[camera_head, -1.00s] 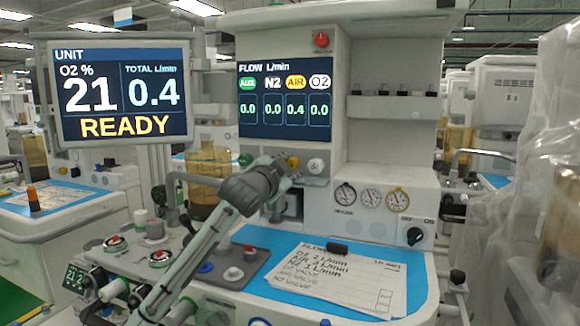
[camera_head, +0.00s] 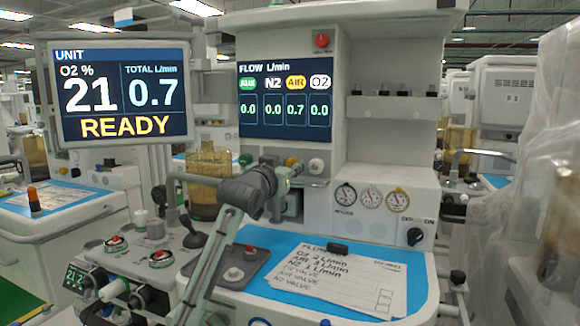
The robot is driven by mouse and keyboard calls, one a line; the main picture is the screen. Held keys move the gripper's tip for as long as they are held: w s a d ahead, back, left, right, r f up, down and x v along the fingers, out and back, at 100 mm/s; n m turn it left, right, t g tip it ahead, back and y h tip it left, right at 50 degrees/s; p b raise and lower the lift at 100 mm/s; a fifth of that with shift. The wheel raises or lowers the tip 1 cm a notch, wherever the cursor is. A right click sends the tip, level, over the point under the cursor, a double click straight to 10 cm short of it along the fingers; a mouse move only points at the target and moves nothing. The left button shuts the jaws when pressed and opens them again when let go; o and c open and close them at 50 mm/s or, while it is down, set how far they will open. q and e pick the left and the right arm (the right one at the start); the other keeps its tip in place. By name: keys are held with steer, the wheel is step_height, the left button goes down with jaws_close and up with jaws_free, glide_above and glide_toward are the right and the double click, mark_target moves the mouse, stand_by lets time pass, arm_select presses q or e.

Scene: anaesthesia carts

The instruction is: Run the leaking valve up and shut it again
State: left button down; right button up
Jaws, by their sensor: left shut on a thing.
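A row of flow knobs sits under the flow display (camera_head: 287,100): green (camera_head: 245,159), dark (camera_head: 268,159), yellow (camera_head: 292,161) and white (camera_head: 316,165). My left gripper (camera_head: 288,174) is at the yellow knob, under the AIR column, and is shut on it; the gripper hides most of that contact. The display reads AIR 0.7 and 0.0 in the other columns. The unit screen (camera_head: 122,95) reads O2 21 %, total 0.7 and READY. My right gripper is out of view.
A note card (camera_head: 345,278) lists flows and valves on the blue mat (camera_head: 262,236). Several gauges (camera_head: 371,198) and an OFF/ON knob (camera_head: 415,236) are to the right. A dark tray (camera_head: 222,268) and an amber canister (camera_head: 208,165) are close to my left arm.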

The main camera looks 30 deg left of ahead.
arm_select(q)
steer(key=shift+f+n, duration=0.1)
steer(key=shift+n, duration=4.8)
steer(key=c, duration=1.2)
jaws_free()
